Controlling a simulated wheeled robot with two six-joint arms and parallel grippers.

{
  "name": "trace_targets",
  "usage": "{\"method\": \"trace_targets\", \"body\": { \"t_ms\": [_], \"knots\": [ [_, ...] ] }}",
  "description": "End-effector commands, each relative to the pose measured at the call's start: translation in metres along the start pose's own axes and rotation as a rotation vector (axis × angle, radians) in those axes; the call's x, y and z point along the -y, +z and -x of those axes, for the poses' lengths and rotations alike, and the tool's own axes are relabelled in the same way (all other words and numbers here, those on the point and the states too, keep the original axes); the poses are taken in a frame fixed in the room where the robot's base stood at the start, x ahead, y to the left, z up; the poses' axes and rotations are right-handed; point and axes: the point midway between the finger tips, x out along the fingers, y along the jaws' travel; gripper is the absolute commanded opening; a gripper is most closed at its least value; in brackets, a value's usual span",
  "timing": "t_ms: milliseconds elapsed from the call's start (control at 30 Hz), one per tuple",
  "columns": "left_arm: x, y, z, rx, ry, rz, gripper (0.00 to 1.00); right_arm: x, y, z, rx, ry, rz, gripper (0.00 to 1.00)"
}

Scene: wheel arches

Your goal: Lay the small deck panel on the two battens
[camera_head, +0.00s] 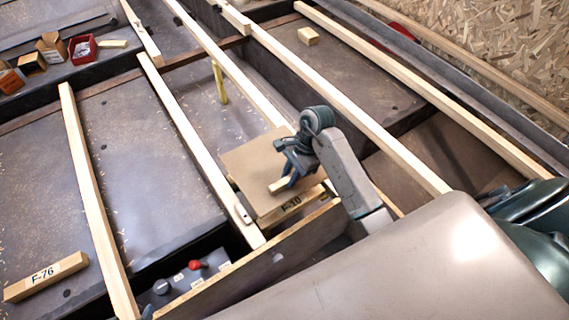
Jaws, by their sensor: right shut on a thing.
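The small deck panel (250,160) is a square tan board in the lower middle. A small pale block (277,187) shows on it at my right gripper's fingertips. My right gripper (284,183) reaches down over the panel and is shut on it there. The panel spans the gap between two pale battens, the left batten (190,138) and the right batten (235,72). Its left edge is at the left batten; the arm hides part of its right side. I cannot tell if it touches both. My left gripper is not in view.
A wooden block marked F-10 (292,204) is at the panel's near edge. A block marked F-76 (45,277) lies at lower left. A control box with a red knob (195,265) is below. Small boxes, one red (82,48), stand at upper left. Several other battens run across.

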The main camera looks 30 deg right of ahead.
Motion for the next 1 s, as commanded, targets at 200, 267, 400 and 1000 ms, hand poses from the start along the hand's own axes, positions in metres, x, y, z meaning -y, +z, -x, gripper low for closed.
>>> {"method": "trace_targets", "body": {
  "t_ms": [200, 267, 400, 1000],
  "knots": [
    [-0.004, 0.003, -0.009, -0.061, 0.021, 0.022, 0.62, 0.0, -0.006, -0.015, 0.001, -0.001, 0.001, 0.0],
    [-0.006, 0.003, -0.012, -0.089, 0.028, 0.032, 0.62, 0.0, -0.008, -0.02, 0.001, -0.002, 0.0, 0.0],
    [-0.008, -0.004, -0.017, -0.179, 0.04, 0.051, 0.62, 0.001, -0.013, -0.032, 0.001, -0.002, 0.001, 0.0],
    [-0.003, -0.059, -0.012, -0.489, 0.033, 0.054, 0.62, 0.0, -0.023, -0.056, 0.0, -0.002, 0.001, 0.0]
  ]
}}
